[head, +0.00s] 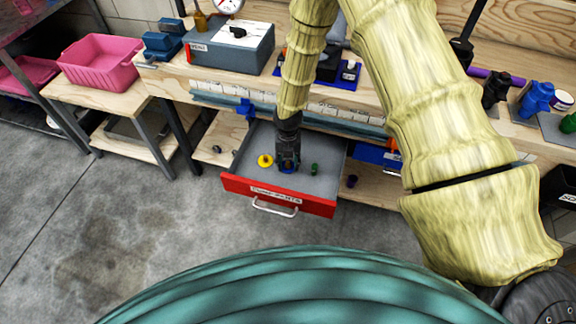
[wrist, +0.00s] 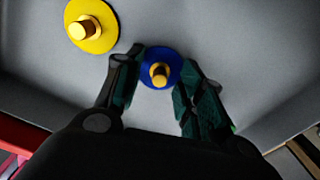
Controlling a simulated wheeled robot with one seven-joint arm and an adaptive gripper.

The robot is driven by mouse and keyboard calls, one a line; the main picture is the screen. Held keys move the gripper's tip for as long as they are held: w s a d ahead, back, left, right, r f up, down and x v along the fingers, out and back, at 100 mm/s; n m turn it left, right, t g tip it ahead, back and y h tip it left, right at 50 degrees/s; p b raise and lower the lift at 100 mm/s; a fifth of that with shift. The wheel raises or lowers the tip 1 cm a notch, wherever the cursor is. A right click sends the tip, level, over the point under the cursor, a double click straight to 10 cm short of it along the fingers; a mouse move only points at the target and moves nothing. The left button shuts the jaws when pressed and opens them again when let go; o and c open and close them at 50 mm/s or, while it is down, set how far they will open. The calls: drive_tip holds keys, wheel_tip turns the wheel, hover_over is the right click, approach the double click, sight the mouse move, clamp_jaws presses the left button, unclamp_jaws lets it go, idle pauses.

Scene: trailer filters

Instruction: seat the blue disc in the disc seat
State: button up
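The blue disc (wrist: 148,57) with a gold knob lies on the grey floor of the open red-fronted drawer (head: 240,188). It also shows at the foot of my gripper in the head view (head: 287,170). My gripper (wrist: 160,65) points down into the drawer, one dark finger on each side of the disc. The fingers are apart, with a gap between them and the knob. Whether a fingertip touches the disc's rim, I cannot tell. I cannot pick out the disc seat in either view.
A yellow disc (wrist: 75,36) with a gold knob lies left of the blue one, and a small green piece (head: 314,169) lies to the right. The drawer walls are close around. The workbench above holds a grey box (head: 228,55). A pink basket (head: 98,65) stands left.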

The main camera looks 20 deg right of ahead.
drive_tip(key=shift+c, duration=0.3)
clamp_jaws()
